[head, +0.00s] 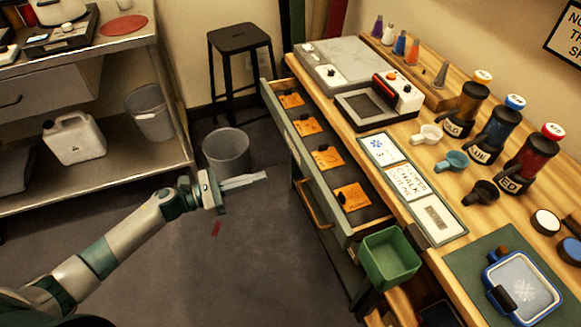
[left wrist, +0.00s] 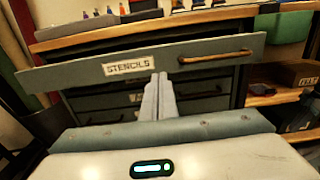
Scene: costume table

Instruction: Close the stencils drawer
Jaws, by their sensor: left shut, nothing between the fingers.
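The stencils drawer (head: 309,172) stands pulled open from the wooden-topped bench. Several orange stencils (head: 329,158) lie inside it. In the left wrist view its grey front (left wrist: 75,73) faces me, with a "STENCILS" label (left wrist: 128,67) and a brown bar handle (left wrist: 215,57) on the right part. My left gripper (head: 265,176) is shut and empty, left of the drawer front and apart from it in the head view. In the left wrist view its fingertips (left wrist: 160,76) point at the front, just right of the label. My right gripper is not in view.
A green bin (head: 390,258) sits by the drawer's near end. The bench top (head: 455,185) holds bottles, scoops and a stencil board. A grey bucket (head: 226,152) and a black stool (head: 238,40) stand on the floor beyond my gripper.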

